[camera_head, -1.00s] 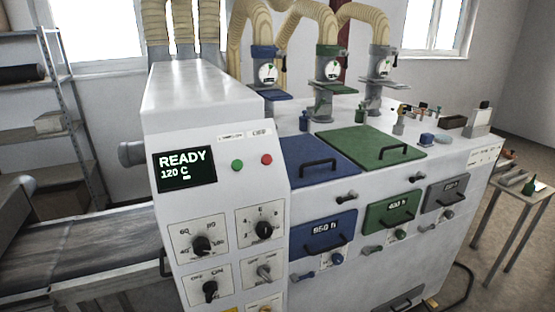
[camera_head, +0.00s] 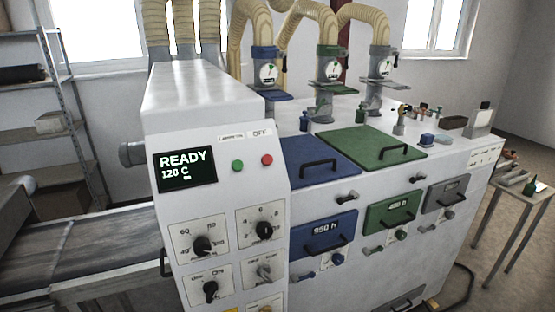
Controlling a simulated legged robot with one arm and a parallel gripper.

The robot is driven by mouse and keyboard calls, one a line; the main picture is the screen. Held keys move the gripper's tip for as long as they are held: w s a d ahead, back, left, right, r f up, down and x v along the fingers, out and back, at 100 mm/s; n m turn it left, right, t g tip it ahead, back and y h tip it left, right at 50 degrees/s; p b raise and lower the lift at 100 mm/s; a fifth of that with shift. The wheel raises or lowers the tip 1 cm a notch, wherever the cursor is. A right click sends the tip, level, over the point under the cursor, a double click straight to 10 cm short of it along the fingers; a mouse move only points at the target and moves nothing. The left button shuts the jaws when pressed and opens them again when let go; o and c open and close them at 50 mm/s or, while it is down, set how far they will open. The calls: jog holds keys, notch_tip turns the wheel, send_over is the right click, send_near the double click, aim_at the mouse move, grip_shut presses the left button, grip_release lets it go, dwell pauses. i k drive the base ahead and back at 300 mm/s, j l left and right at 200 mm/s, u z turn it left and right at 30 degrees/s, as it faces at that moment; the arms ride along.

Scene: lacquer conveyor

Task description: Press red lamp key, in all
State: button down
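The red lamp key (camera_head: 267,160) is a small round red button on the sloped white front panel of the machine (camera_head: 205,100). A green button (camera_head: 237,166) sits just left of it. A dark display (camera_head: 185,170) further left reads READY 120 C. My gripper is not in view, and nothing touches the red key.
Several dial knobs, such as a black one (camera_head: 202,245), sit below the buttons. A conveyor belt (camera_head: 75,250) runs at the left. Blue (camera_head: 345,175) and green (camera_head: 385,158) lids with handles lie on the right. A side table (camera_head: 520,195) stands far right.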

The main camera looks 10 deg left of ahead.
aim_at(267, 160)
jog(key=u, duration=2.25)
jog(key=k+l, duration=0.1)
jog(key=k, duration=0.35)
